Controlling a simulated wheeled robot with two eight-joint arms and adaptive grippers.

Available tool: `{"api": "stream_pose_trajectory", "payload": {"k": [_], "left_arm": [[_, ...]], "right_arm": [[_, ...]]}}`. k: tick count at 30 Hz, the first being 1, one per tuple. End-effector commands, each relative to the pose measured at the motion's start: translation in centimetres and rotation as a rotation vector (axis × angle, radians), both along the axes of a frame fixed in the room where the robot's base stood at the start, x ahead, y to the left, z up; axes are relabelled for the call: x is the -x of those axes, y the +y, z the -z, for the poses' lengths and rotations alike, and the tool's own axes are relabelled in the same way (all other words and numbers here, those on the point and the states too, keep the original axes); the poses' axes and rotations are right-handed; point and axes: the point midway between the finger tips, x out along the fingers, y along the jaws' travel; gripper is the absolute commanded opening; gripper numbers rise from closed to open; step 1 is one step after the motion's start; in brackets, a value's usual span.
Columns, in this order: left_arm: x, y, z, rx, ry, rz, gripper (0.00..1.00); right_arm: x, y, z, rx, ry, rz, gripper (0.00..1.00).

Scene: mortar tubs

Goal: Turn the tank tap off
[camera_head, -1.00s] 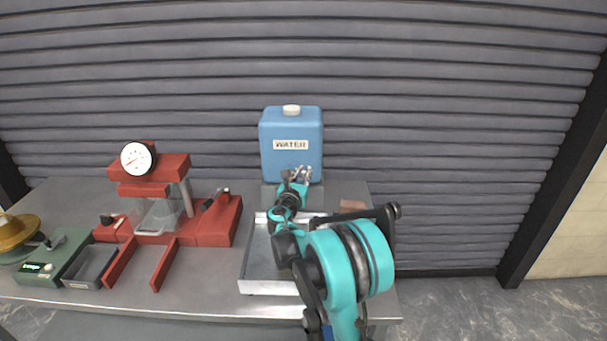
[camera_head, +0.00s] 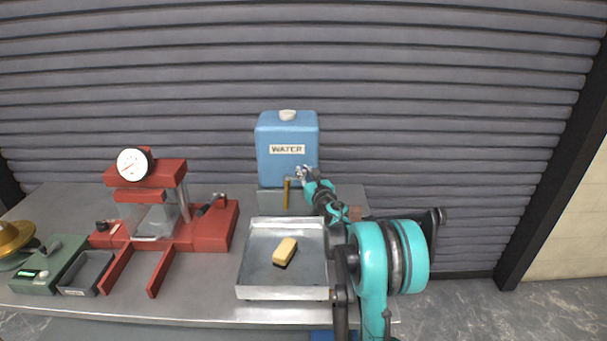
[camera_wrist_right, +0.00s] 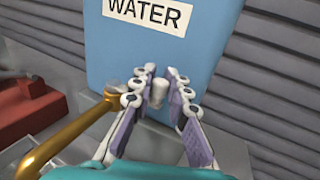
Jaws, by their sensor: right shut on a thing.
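The blue water tank (camera_head: 287,133) with its WATER label stands on a grey block at the back of the bench; its front also shows in the right wrist view (camera_wrist_right: 208,45). Its brass tap spout (camera_head: 286,193) hangs at the lower front, and the brass pipe shows large in the wrist view (camera_wrist_right: 68,135). My right gripper (camera_head: 303,173) is at the tank's lower front, just right of the spout. In the wrist view its fingers (camera_wrist_right: 158,92) are shut on the pale tap handle (camera_wrist_right: 158,88), largely hidden between them. My left gripper is not in view.
A metal tray (camera_head: 243,262) with a yellow sponge (camera_head: 286,248) lies before the tank. A red press (camera_head: 205,232) with a dial gauge, a green scale (camera_head: 40,270) and a grey tub (camera_head: 86,273) stand left. A reddish block (camera_head: 354,213) is behind my right arm.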

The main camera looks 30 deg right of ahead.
Motion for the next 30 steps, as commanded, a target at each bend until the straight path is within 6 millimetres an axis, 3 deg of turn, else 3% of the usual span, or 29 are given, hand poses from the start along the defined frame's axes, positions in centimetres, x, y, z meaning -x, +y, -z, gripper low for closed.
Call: {"api": "stream_pose_trajectory", "payload": {"k": [16, 17, 19, 30], "left_arm": [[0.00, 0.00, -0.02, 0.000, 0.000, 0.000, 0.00], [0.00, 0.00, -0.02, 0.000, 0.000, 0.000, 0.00], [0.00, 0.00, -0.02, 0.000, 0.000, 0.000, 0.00], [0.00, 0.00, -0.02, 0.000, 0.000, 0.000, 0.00]], "right_arm": [[-0.16, -0.16, -0.02, 0.000, 0.000, -0.029, 0.00], [-0.16, -0.16, -0.02, 0.000, 0.000, -0.028, 0.20], [-0.17, -0.15, -0.02, 0.000, 0.000, -0.029, 0.37], [0.31, -0.07, -0.01, 0.000, 0.000, -0.029, 0.37]]}}
